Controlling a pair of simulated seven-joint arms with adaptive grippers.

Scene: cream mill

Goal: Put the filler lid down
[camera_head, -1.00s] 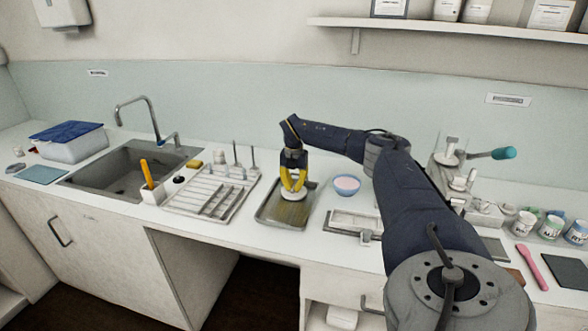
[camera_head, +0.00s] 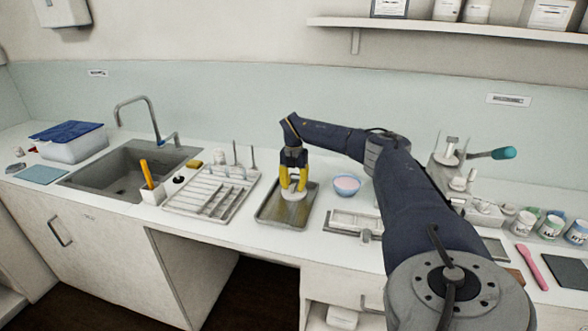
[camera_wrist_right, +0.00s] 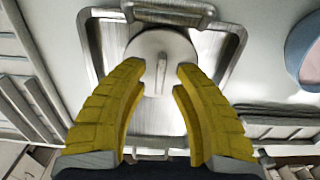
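The filler lid is a pale round disc with a thin upright ridge in its middle. In the head view the lid (camera_head: 290,196) is on the metal tray (camera_head: 270,219), just below the yellow fingers of my right gripper (camera_head: 292,190). In the right wrist view the lid (camera_wrist_right: 152,45) lies over the tray (camera_wrist_right: 232,48). The fingertips of my right gripper (camera_wrist_right: 158,68) stand apart on both sides of the ridge, with clear gaps. The gripper is open. My left gripper is not in view.
A blue bowl with pink contents (camera_head: 346,185) stands right of the tray. A slatted rack (camera_head: 208,196) with upright rods stands left. The sink (camera_head: 125,178) lies further left. A flat metal piece (camera_head: 352,222) lies right of the tray. My right arm crosses above the counter.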

